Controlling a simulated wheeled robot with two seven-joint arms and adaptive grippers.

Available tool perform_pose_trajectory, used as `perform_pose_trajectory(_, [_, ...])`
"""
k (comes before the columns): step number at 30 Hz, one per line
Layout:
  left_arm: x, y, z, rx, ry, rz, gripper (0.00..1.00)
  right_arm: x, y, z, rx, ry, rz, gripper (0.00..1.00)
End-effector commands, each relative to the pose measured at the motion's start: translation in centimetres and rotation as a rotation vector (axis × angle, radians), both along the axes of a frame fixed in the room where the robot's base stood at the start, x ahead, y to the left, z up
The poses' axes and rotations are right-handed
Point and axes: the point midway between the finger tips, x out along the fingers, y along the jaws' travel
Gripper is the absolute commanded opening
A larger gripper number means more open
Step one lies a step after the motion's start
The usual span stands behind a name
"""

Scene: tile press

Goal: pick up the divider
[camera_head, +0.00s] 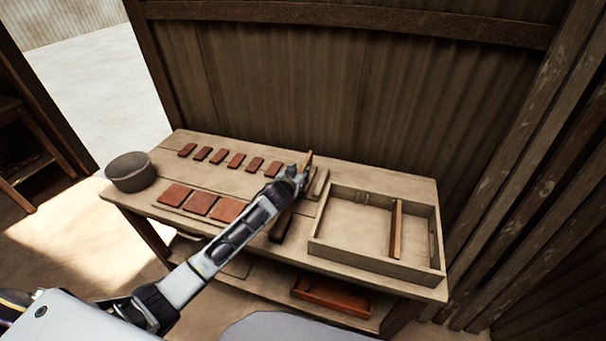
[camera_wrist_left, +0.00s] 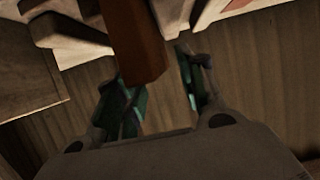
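My left gripper (camera_head: 300,172) is over the table, left of the wooden tray (camera_head: 317,246). An orange-brown wooden bar, which looks like a divider (camera_head: 308,159), stands up at its fingertips. In the left wrist view the bar (camera_wrist_left: 133,40) reaches down to the fingers of the left gripper (camera_wrist_left: 165,95). The fingers are apart, with a clear gap between the bar and the right-hand finger. The bar lies close to the left-hand finger; I cannot tell whether they touch. Another upright divider (camera_head: 396,229) stands inside the tray. My right gripper is not in view.
Small red tiles (camera_head: 236,160) lie in a row at the back of the table (camera_head: 160,150), with larger ones (camera_head: 200,203) in front. A grey bowl (camera_head: 131,172) stands at the left end. A pale block (camera_head: 319,184) and a dark block (camera_head: 281,229) lie near the gripper.

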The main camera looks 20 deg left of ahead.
Motion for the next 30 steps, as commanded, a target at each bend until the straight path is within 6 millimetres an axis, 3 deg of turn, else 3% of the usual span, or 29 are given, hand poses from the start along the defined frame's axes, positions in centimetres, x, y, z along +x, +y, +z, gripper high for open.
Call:
perform_pose_trajectory(7, [1.03,-0.05,-0.39,0.001,0.0,0.0,0.39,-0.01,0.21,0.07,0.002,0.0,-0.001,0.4])
perform_pose_trajectory(21, [1.05,-0.03,-0.47,0.001,0.0,0.0,0.39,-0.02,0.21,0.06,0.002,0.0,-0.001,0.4])
perform_pose_trajectory(30, [1.05,-0.02,-0.48,0.001,0.0,0.0,0.03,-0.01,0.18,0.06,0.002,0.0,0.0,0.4])
